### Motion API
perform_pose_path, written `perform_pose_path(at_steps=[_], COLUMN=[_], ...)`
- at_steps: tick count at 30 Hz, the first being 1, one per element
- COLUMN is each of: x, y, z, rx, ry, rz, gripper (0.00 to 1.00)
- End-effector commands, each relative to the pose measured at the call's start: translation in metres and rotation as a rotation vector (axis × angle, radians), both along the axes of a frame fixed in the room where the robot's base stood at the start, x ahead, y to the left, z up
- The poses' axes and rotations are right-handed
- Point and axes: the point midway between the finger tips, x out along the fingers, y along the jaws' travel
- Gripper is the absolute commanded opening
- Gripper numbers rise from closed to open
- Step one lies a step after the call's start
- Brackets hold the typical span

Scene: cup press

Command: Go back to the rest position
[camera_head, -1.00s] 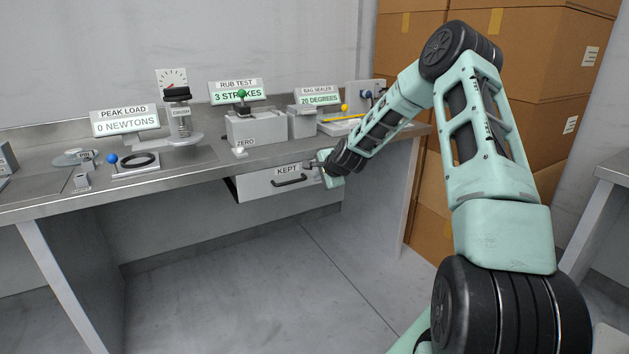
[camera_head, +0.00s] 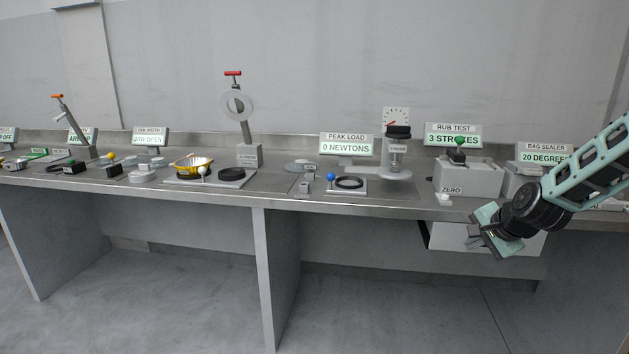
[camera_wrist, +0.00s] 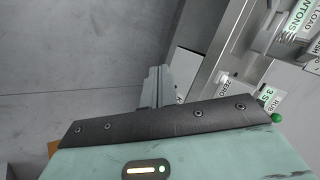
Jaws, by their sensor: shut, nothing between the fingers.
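My gripper (camera_head: 472,243) is at the right of the head view, below the bench's front edge and in front of the drawer (camera_head: 525,244). It is shut and empty. In the wrist view, the shut fingers (camera_wrist: 155,86) point toward the floor and the drawer's pale front. My arm comes in from the right edge, bent down toward the bench.
The steel bench (camera_head: 215,192) runs across the view. Near my gripper stand the ZERO button (camera_head: 444,199), the rub test block (camera_head: 468,178) and the bag sealer (camera_head: 525,186). The floor (camera_head: 380,315) in front is clear.

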Motion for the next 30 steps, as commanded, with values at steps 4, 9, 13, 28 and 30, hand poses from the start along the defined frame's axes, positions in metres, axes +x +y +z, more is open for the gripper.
perform_pose_path(at_steps=[4,9,13,28,30], x=[-0.042,-0.118,-0.192,-0.382,-0.384], y=[0.104,0.198,0.247,0.275,0.274], z=[0.033,0.063,0.086,0.135,0.135], rx=[-0.124,-0.275,-0.395,-0.671,-0.674], ry=[0.092,0.184,0.244,0.356,0.357], rz=[0.330,0.718,1.017,1.742,1.752], gripper=[0.00,0.00,0.00,0.00,0.00])
